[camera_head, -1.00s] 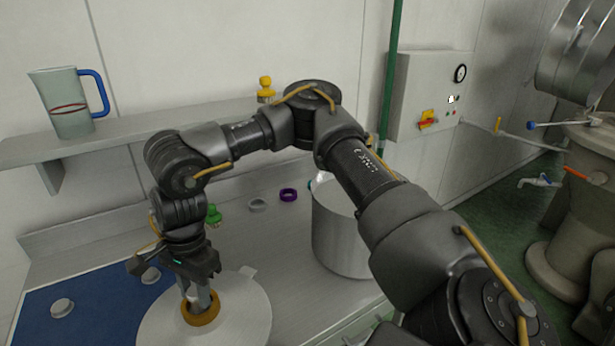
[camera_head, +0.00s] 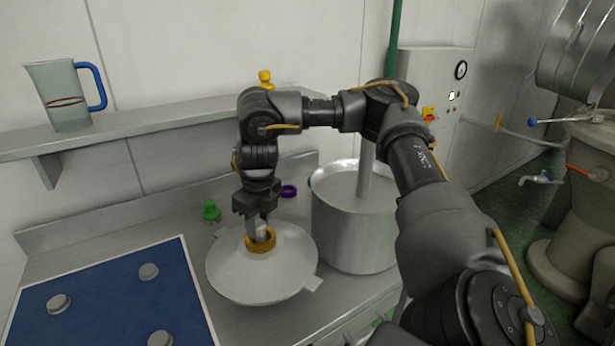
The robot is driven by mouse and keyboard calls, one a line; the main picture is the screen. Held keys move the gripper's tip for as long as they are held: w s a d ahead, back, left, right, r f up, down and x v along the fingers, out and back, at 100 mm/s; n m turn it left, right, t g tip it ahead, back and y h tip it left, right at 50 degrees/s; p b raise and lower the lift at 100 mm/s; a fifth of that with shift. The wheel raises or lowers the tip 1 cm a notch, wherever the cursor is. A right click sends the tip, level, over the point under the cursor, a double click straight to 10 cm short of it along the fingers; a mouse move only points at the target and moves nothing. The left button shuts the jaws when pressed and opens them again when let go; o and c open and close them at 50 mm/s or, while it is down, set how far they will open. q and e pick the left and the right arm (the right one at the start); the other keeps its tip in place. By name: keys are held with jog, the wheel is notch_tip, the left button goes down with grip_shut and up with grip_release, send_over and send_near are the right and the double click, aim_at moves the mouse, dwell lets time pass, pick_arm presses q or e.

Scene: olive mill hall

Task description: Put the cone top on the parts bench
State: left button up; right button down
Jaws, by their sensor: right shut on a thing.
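The cone top is a wide, pale grey cone (camera_head: 235,275) with an orange ring (camera_head: 260,243) around its neck. My right gripper (camera_head: 259,228) points down and is shut on the cone's neck at the ring. The cone is over the grey metal bench (camera_head: 210,246), between the blue mat and the steel pot. I cannot tell if its rim touches the bench. My left gripper is not in view.
The blue mat (camera_head: 100,297) at the left carries several small grey discs. The steel pot (camera_head: 350,235) stands close to the cone's right. A green-topped item (camera_head: 211,211) and a purple ring (camera_head: 289,191) lie behind. A jug (camera_head: 62,98) stands on the shelf (camera_head: 150,117).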

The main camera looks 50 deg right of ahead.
aim_at(261, 239)
jog(key=shift+d+r, duration=0.1)
jog(key=shift+d, duration=0.05)
notch_tip(261, 239, down, 6)
jog(key=shift+r+b, duration=0.1)
jog(key=shift+b, duration=0.2)
jog(key=shift+f, duration=2.15)
jog(key=shift+f+b, duration=0.1)
jog(key=shift+b, duration=0.2)
jog(key=c, duration=1)
grip_release()
jog(key=shift+o, duration=0.2)
jog(key=shift+s, duration=0.1)
jog(key=r, duration=0.4)
jog(key=s+r+p, duration=0.1)
jog(key=r, duration=0.7)
jog(key=shift+s+p, duration=0.2)
jog(key=shift+p, duration=0.2)
